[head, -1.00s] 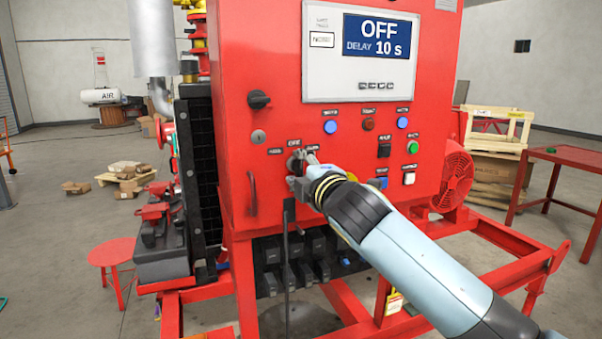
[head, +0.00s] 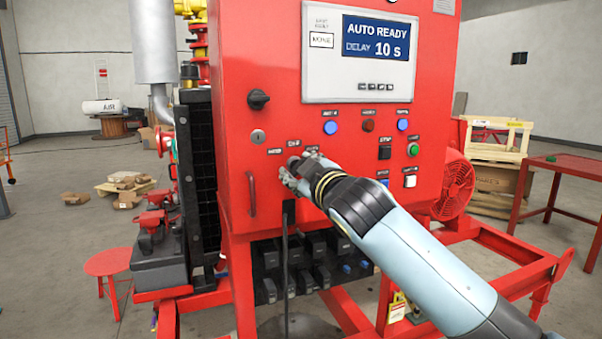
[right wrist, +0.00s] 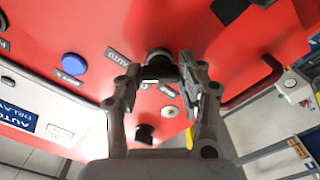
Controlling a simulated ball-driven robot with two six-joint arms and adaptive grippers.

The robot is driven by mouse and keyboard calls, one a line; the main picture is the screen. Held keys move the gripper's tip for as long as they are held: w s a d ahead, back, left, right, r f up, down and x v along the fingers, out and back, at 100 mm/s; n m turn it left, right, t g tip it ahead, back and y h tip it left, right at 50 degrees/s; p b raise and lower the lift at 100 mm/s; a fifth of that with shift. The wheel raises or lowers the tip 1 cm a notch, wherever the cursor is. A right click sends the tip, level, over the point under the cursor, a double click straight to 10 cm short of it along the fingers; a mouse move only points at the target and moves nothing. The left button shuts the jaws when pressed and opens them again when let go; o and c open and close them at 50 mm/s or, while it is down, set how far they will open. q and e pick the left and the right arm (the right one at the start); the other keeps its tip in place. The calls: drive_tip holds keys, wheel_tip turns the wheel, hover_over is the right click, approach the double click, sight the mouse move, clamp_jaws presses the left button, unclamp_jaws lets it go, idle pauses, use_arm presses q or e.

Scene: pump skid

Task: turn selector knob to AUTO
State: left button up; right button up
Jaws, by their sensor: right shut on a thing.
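The dark selector knob (head: 294,161) sits on the front of the red panel, mostly hidden behind my right gripper (head: 291,173). In the right wrist view the black knob (right wrist: 158,60) is between the two fingers of my right gripper (right wrist: 162,72), which is shut on it. An AUTO label (right wrist: 122,57) is beside the knob in that view. The panel display (head: 376,38) reads AUTO READY and DELAY 10 S. My left gripper is not in view.
Another black rotary switch (head: 258,99) and a key lock (head: 258,137) are above left of the knob. A red handle (head: 252,193) is to the lower left. Blue, red and green buttons or lamps are to the right. A red table (head: 565,162) stands far right.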

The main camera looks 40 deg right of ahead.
drive_tip(key=shift+f+m, duration=0.15)
drive_tip(key=shift+m, duration=0.25)
drive_tip(key=o, duration=1.2)
drive_tip(key=shift+c, duration=0.2)
drive_tip(key=shift+s, duration=0.15)
drive_tip(key=v, duration=1.1)
drive_tip(key=shift+s, duration=0.4)
